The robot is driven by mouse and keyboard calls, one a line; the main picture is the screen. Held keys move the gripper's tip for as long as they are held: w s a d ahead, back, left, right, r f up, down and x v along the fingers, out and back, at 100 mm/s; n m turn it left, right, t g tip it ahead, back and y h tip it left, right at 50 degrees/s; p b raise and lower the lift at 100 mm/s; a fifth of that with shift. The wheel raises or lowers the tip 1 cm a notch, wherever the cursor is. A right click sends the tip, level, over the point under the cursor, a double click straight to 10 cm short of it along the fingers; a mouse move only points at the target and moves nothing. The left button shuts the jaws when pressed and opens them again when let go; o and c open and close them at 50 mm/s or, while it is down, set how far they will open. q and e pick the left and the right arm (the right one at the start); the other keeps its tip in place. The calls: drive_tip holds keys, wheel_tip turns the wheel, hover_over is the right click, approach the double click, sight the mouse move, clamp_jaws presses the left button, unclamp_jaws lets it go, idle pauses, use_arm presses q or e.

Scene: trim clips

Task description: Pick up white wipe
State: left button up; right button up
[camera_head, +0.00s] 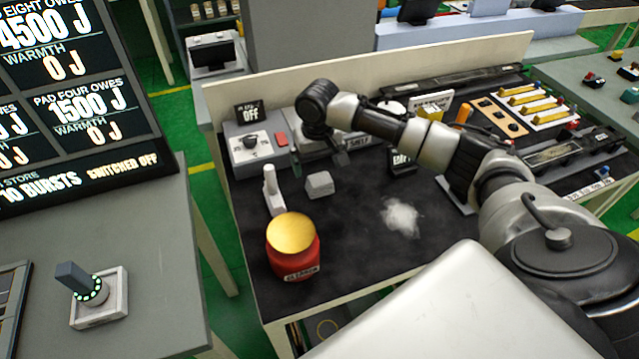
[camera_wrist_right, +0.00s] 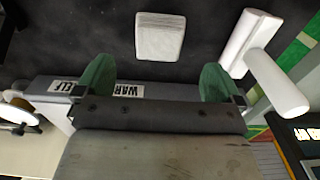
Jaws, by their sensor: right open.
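The white wipe looks like a small pale folded block (camera_head: 319,184) lying on the dark bench top. It also shows in the right wrist view as a whitish textured block (camera_wrist_right: 160,36), ahead of my fingers and roughly between their lines. My right gripper (camera_head: 338,157) is above the bench, just behind the wipe in the head view. In the wrist view its two green fingertips (camera_wrist_right: 157,82) are wide apart with nothing between them, and they are apart from the wipe. My left gripper is out of view.
A white powdery patch (camera_head: 401,217) lies to the right. A grey box with a dial (camera_head: 252,147) stands behind. The dark bench top (camera_head: 360,255) has free room in front.

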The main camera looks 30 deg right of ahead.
sight(319, 179)
drive_tip(key=shift+s+f+p, duration=0.15)
drive_tip(key=shift+f+p, duration=0.2)
drive_tip(key=shift+f, duration=1.1)
drive_tip(key=shift+s+f+p, duration=0.15)
drive_tip(key=shift+f+p, duration=0.15)
drive_tip(key=shift+f, duration=1.15)
drive_tip(key=shift+c, duration=0.3)
drive_tip(key=c, duration=0.9)
